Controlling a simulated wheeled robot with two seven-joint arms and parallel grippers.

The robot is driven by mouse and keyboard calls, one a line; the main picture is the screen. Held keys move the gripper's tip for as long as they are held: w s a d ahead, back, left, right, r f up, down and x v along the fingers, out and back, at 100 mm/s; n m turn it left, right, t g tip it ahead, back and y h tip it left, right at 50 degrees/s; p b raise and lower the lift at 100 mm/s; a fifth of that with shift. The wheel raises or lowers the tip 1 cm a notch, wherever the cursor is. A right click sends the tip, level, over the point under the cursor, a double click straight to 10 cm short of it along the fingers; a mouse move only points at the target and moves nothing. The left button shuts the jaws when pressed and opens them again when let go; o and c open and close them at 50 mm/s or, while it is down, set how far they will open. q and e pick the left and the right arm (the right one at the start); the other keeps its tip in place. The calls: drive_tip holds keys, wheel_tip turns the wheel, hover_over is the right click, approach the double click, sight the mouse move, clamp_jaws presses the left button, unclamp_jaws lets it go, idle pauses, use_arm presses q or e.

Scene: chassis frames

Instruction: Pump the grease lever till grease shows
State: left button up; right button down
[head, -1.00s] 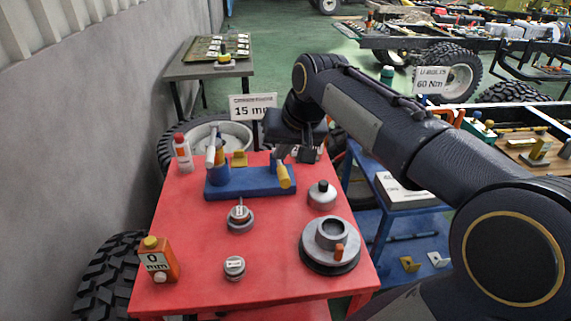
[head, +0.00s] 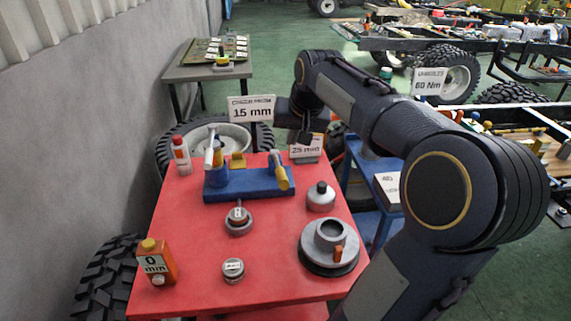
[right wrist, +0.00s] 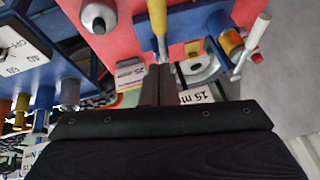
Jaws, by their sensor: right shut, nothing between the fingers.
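A blue base (head: 245,186) lies at the back of the red table. On its right end is a lever with a yellow grip (head: 282,179) and a grey upper part, tilted. On its left end stands a blue and yellow cylinder (head: 219,166) with a pale handle (head: 210,145). The yellow-gripped lever also shows in the right wrist view (right wrist: 159,22), just beyond my fingertips. My right gripper (head: 304,136) is behind and above the base's right end, apart from the lever. In the wrist view the fingers (right wrist: 157,70) are together and empty. My left gripper is out of view.
A grey pot (head: 321,197), a flanged hub (head: 329,248), small round parts, an orange 0 mm box (head: 159,262) and a red-capped bottle (head: 181,156) stand on the red table (head: 190,225). Signs reading 15 mm (head: 251,109) and 25 mm (head: 306,148) are near my gripper.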

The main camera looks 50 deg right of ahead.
hover_over(283, 171)
drive_tip(key=s, duration=0.1)
wheel_tip(283, 171, down, 5)
drive_tip(key=shift+s+a+f, duration=0.15)
drive_tip(key=shift+f, duration=0.5)
drive_tip(key=shift+s+a+f, duration=0.1)
drive_tip(key=shift+a+f, duration=0.05)
drive_tip(key=shift+f, duration=0.55)
drive_tip(key=shift+s+a+f, duration=0.15)
drive_tip(key=shift+f, duration=0.5)
